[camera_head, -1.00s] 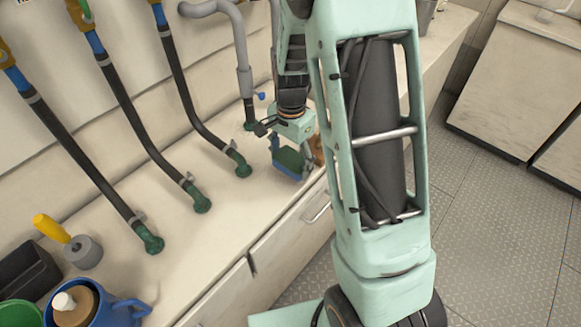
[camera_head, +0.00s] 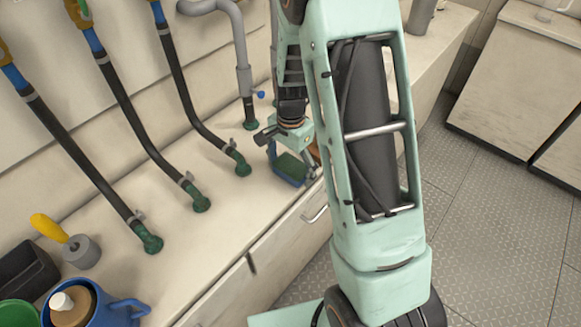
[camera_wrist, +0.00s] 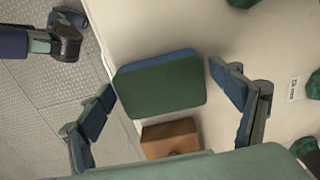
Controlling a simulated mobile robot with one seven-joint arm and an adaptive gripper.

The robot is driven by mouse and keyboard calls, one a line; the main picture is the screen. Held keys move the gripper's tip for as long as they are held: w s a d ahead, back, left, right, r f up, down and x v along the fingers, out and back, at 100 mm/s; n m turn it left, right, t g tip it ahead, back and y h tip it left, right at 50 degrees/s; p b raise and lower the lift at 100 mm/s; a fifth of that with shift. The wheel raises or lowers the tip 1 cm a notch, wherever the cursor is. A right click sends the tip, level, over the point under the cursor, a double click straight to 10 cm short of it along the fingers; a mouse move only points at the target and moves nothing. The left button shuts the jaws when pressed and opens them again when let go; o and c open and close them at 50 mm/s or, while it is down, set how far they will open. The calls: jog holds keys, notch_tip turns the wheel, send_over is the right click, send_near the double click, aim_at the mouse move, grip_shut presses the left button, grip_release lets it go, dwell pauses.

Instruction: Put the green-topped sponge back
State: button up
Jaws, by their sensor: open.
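The green-topped sponge (camera_head: 291,165) lies on the pale counter near its front edge, with blue showing along its side. In the wrist view the sponge (camera_wrist: 163,88) fills the middle, its green face toward the camera. My gripper (camera_head: 291,160) is open above it. In the wrist view the fingers of my gripper (camera_wrist: 161,82) stand on either side of the sponge, with a gap showing at the right finger; the left fingertip is close to the sponge's edge. I cannot tell whether it touches.
A brown block (camera_wrist: 170,138) lies close beside the sponge. Several hoses with green fittings (camera_head: 243,165) meet the counter to the left. A blue mug (camera_head: 95,308), a yellow-handled tool (camera_head: 82,252) and a dark tray (camera_head: 25,270) stand at lower left. The counter between is clear.

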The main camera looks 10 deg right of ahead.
aim_at(291, 166)
notch_tip(291, 166, up, 12)
jog(key=p, duration=0.1)
jog(key=shift+r+p, duration=0.15)
jog(key=shift+p, duration=0.15)
dwell(0.4)
